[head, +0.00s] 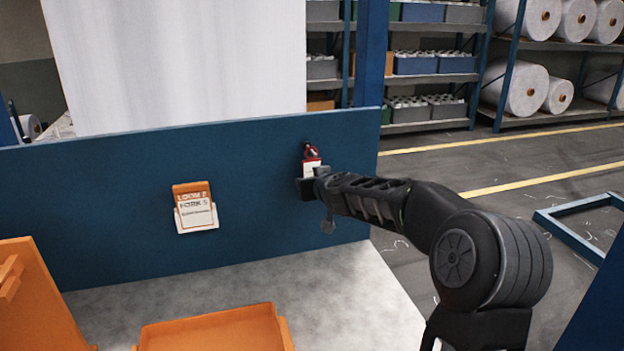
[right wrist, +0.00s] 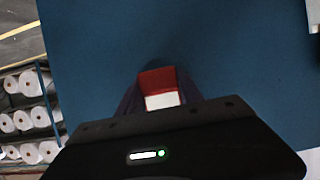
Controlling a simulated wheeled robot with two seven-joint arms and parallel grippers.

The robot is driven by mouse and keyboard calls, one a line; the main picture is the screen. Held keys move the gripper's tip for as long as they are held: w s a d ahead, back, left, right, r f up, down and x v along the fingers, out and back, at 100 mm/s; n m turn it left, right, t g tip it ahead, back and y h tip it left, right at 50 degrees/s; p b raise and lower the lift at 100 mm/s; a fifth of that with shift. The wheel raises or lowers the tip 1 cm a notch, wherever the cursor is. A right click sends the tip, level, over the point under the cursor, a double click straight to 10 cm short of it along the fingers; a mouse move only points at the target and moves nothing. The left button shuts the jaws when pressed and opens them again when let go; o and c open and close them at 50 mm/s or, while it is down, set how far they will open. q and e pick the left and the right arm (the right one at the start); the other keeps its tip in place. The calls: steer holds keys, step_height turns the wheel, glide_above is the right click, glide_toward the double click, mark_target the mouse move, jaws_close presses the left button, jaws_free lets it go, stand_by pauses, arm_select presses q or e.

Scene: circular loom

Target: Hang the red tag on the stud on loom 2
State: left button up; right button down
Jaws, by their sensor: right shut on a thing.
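The red tag (head: 311,165), red with a white lower part, is at the blue panel (head: 260,150) of the loom, near the panel's right end. My right gripper (head: 311,180) is shut on the tag's lower part. In the right wrist view the red tag (right wrist: 158,86) shows between the fingers, in front of the blue panel. A small dark piece, which may be the stud, shows at the tag's top in the head view. I cannot tell whether the tag's loop is around it. My left gripper is not in view.
An orange holder (head: 192,188) with white printed cards is on the panel to the left. An orange tray (head: 215,332) and a larger orange bin (head: 40,300) stand in front. Shelves with grey boxes and white rolls (head: 525,88) stand behind.

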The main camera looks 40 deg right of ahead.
steer(key=shift+s, duration=0.1)
steer(key=shift+s+a+r, duration=0.15)
steer(key=shift+s+r, duration=0.05)
steer(key=shift+s, duration=0.2)
steer(key=shift+s+a, duration=0.1)
steer(key=s, duration=0.1)
steer(key=s+a, duration=0.1)
steer(key=s, duration=0.2)
steer(key=shift+s+a+r+b, duration=0.25)
steer(key=shift+a+r+b, duration=0.05)
steer(key=shift+b, duration=0.05)
stand_by(0.6)
